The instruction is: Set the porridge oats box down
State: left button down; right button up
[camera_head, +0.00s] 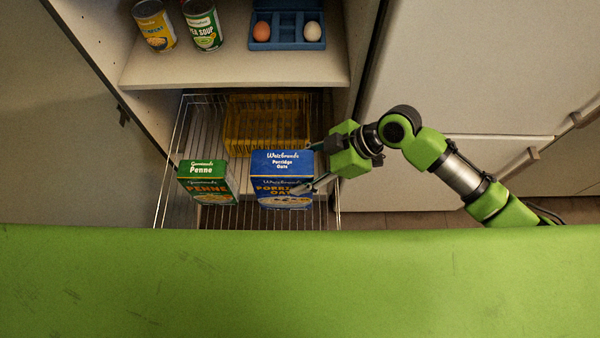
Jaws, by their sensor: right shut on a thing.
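The porridge oats box (283,162) is blue with white lettering and stands upright in the front right part of a pull-out wire basket (167,190). My right gripper (306,178) reaches in from the right and is shut on the box near its upper right side. My left gripper is not in view.
A green penne box (205,171) stands left of the oats box, with a gap between. A yellow crate (266,125) sits behind. The shelf (200,71) above holds two cans (203,25) and a blue egg tray (287,44). Cabinet walls flank the basket.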

jog(key=shift+w+a+f, duration=0.1)
jog(key=shift+w+f, duration=0.15)
jog(key=shift+f, duration=0.5)
jog(key=shift+w+a+f, duration=0.1)
jog(key=shift+w+f, duration=0.1)
jog(key=shift+f, duration=0.5)
jog(key=shift+w+a+f, duration=0.1)
jog(key=shift+w+f, duration=0.15)
jog(key=shift+f, duration=0.5)
jog(key=shift+f, duration=0.15)
jog(key=o, duration=1.9)
jog(key=shift+s+d+f, duration=0.1)
jog(key=v, duration=1.2)
